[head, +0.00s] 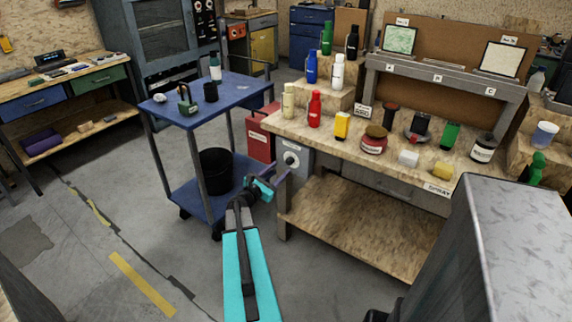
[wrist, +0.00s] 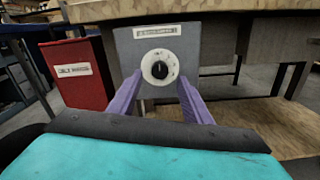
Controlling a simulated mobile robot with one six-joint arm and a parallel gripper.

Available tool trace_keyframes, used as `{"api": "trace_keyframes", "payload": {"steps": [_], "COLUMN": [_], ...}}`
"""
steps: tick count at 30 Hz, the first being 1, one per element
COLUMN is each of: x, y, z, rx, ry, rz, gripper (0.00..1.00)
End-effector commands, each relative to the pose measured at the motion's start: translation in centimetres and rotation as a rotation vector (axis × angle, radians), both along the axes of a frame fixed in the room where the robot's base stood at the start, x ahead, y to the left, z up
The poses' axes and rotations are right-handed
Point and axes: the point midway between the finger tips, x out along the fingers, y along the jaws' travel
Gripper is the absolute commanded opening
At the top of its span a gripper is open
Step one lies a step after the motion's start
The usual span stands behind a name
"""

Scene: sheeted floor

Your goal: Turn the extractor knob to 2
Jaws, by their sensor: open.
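The extractor knob (wrist: 160,68) is a dark knob on a round white dial, on the front of a grey box (wrist: 190,43) with a white label above the dial. The numbers on the dial are too small to read. The knob also shows in the head view (head: 291,159), on the grey box under the left end of the workbench. My gripper (wrist: 158,82) is open, with its two purple fingers pointing toward the dial. In the wrist view the fingertips appear on either side of and slightly below the knob, and hold nothing. I cannot tell how far they are from it.
A red labelled box (wrist: 80,72) stands left of the grey box. The workbench (head: 330,143) overhangs above, holding bottles and jars. A blue cart (head: 221,104) with a black bucket (head: 215,170) stands to the left. Floor is free at the front left.

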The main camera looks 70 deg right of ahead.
Motion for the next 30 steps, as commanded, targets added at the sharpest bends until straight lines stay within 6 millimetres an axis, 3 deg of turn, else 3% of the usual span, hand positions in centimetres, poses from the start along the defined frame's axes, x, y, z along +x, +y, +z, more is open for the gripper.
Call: {"api": "trace_keyframes", "payload": {"steps": [13, 27, 30], "x": [-1.3, -1.5, -1.5], "y": [-4.9, -5.6, -5.6], "z": [0.0, 0.0, 0.0], "rx": [-0.001, 0.000, 0.000], "ry": [0.000, 0.000, 0.000], "rz": [-0.001, 0.000, 0.000], "gripper": [0.45, 0.45, 0.31]}}
